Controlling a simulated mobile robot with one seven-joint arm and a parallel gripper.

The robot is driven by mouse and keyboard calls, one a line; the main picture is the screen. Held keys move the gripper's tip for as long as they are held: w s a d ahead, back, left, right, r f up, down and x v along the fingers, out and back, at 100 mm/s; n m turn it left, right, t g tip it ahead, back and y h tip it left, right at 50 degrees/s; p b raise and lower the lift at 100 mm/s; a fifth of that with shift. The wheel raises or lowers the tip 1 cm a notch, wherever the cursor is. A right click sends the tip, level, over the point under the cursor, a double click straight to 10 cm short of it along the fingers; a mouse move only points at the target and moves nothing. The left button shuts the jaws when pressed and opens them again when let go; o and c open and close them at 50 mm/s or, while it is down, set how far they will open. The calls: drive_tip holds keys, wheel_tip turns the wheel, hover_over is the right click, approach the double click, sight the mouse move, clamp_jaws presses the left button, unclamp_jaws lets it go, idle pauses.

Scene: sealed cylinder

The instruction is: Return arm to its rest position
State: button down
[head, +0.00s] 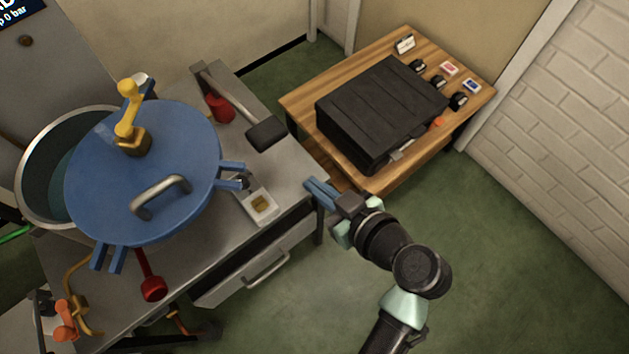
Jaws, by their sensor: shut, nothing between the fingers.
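My arm comes up from the lower right of the head view. My gripper (318,190) hangs in front of the right end of the grey metal bench (205,240) in the picture, with its blue fingers pointing up and left. Its fingers are shut with nothing between them. A blue round lid (100,185) with a grey handle (160,197) and a yellow fitting (129,120) sits tilted, partly over an open metal cylinder (62,135). The cylinder's inside is partly hidden by the lid.
A wooden table (310,100) at the back holds a black case (380,110) and several small items. A drawer (250,275) with a handle stands partly open below the bench. A red-headed tool (218,106) lies on the bench. Green floor (500,260) is clear at right.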

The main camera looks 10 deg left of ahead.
idle(0.7)
drive_tip(key=w+d+r+m+t+h, duration=0.25)
drive_tip(key=w+r+t, duration=0.25)
drive_tip(key=w+r, duration=0.65)
wheel_tip(320, 180, up, 20)
drive_tip(key=w+d+m+t+h, duration=0.1)
drive_tip(key=d+m+t+h, duration=0.15)
drive_tip(key=t, duration=0.35)
drive_tip(key=s+r+m+t+h+p, duration=0.1)
drive_tip(key=s+r+m+t+h, duration=0.15)
drive_tip(key=s+r+t, duration=0.75)
drive_tip(key=s+r+m+g+h+p, duration=0.1)
drive_tip(key=s+r+m+h, duration=0.15)
drive_tip(key=r, duration=1.55)
wheel_tip(320, 180, up, 11)
drive_tip(key=p, duration=1.1)
drive_tip(key=shift+w+d+p, duration=0.2)
drive_tip(key=shift+d+p, duration=0.05)
drive_tip(key=shift+p, duration=0.05)
